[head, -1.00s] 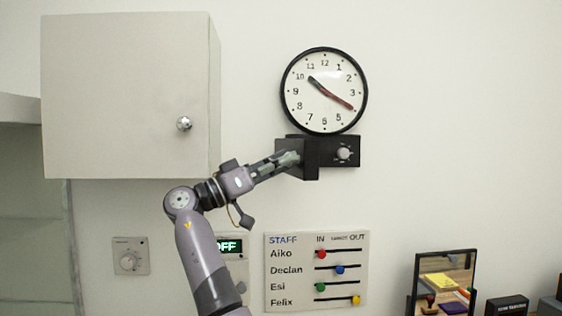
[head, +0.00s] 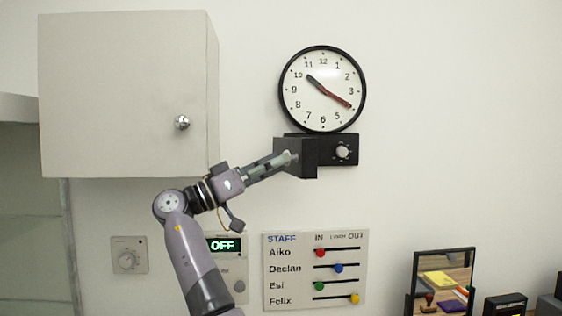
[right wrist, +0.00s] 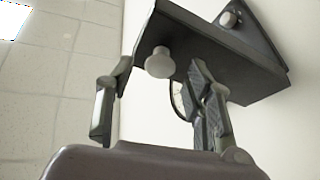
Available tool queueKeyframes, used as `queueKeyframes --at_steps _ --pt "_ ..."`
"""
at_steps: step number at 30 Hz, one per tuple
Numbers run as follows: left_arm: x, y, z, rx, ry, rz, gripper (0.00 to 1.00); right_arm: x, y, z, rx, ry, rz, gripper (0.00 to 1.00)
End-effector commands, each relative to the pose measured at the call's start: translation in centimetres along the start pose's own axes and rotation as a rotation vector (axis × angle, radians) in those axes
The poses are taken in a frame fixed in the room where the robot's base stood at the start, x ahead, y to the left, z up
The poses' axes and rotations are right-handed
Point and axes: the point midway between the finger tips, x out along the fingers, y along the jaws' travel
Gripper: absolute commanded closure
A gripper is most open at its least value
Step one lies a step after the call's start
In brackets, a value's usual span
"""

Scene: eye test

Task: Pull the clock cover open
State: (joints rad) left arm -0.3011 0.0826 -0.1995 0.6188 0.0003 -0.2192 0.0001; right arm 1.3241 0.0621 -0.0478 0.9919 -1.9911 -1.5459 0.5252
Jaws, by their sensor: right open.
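The round wall clock (head: 322,89) has a black rim and a white face with dark and reddish hands. Below it is a black panel (head: 346,151) with a grey dial (head: 343,151), and a black block-like cover (head: 309,159) sticks out at its left. In the right wrist view a pale round knob (right wrist: 159,62) stands on the dark cover (right wrist: 215,57). My right gripper (head: 291,158) is open at the cover's left side. Its fingers (right wrist: 155,98) spread either side of the knob, apparently not gripping it. My left gripper is out of view.
A staff board (head: 315,272) with coloured sliders and an OFF display (head: 222,245) are below. Wall right of the clock is bare.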

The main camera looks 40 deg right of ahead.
Motion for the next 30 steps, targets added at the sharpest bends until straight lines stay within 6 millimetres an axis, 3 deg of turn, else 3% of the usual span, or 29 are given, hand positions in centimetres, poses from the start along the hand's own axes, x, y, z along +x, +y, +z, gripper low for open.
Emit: queueKeyframes --at_steps 6,13,18,26,30 --pt "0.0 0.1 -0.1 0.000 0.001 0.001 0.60 -4.9 -0.1 -0.1 -0.001 0.003 -0.003 0.52" --pt "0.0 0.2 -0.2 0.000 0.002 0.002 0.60 -8.8 0.0 -0.1 -0.001 0.002 -0.001 0.52" --pt "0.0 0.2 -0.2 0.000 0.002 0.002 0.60 -9.9 0.0 0.0 0.001 0.001 0.000 0.52" --pt "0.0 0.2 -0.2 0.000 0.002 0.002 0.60 -10.0 0.0 0.0 0.001 0.001 0.001 0.52" --pt "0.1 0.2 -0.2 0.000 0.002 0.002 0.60 -9.6 -1.1 0.3 -0.006 0.016 -0.032 0.61"
